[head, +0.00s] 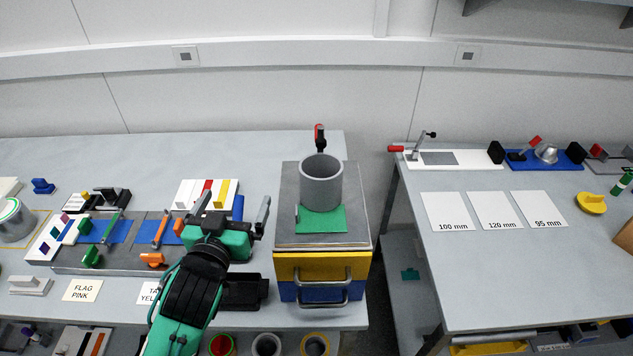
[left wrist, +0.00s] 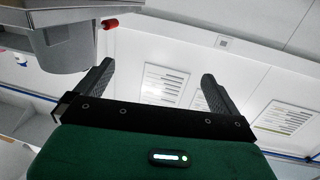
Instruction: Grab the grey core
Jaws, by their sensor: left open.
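The grey core (head: 321,184) is a hollow grey cylinder standing upright on a green pad (head: 321,221) on top of a grey-topped box. My left gripper (head: 232,208) is open, to the left of the box and apart from the core, with its fingers pointing up and away in the head view. In the left wrist view a grey rounded body, seemingly the core (left wrist: 66,56), shows at the upper left, outside the finger gap. The space between the fingers (left wrist: 158,70) is empty there. My right gripper is not in view.
A clamp with a red tip (head: 319,138) stands just behind the core. The box has a yellow drawer (head: 305,268) with metal handles. Fixtures and coloured parts crowd the left table. A gap separates it from the right table (head: 520,270), where white labelled cards lie.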

